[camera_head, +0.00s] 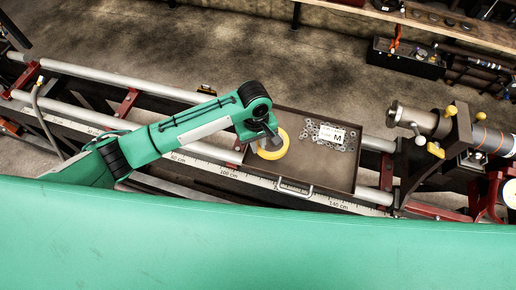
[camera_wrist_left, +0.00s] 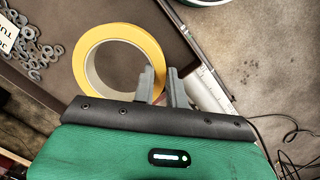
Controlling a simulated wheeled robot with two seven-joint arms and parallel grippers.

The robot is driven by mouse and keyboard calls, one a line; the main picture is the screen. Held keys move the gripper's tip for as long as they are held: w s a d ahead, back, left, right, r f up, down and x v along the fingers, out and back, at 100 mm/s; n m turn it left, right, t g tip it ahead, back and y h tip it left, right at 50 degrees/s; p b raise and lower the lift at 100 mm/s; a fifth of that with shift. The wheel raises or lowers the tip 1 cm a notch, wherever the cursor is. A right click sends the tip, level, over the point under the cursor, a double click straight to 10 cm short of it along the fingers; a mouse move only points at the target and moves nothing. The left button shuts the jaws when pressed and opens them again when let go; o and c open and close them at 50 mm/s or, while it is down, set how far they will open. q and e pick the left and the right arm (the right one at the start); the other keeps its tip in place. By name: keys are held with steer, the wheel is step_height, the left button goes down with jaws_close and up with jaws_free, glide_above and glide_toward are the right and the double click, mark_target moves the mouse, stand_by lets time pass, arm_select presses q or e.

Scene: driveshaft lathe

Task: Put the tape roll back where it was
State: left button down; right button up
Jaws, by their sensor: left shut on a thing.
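The yellow tape roll (camera_head: 283,149) is at the left part of a brown metal tray (camera_head: 300,178), held over or resting on its floor; I cannot tell which. My left gripper (camera_head: 268,142) comes down from above and is shut on the roll's rim. In the left wrist view the tape roll (camera_wrist_left: 84,45) is a yellow ring, and my left gripper's fingers (camera_wrist_left: 164,87) straddle its wall, one inside and one outside. My right gripper is not in view.
Several washers (camera_head: 313,129) and a white card marked M (camera_head: 331,134) lie in the tray's upper right. A ruler (camera_head: 230,172) and long rails run along the lathe. A chuck assembly (camera_head: 420,120) stands right of the tray. A dark toolbox (camera_head: 405,60) is behind.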

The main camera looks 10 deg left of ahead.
arm_select(q)
steer(key=shift+f+p, duration=0.3)
steer(key=shift+f, duration=1.8)
steer(key=shift+f, duration=0.1)
steer(key=c, duration=1.4)
jaws_free()
steer(key=shift+c, duration=0.2)
steer(key=r, duration=0.4)
steer(key=r+b, duration=0.1)
steer(key=r, duration=0.3)
steer(key=w+r+b, duration=0.1)
steer(key=r, duration=0.3)
steer(key=shift+w+a+r, duration=0.1)
steer(key=shift+a, duration=0.25)
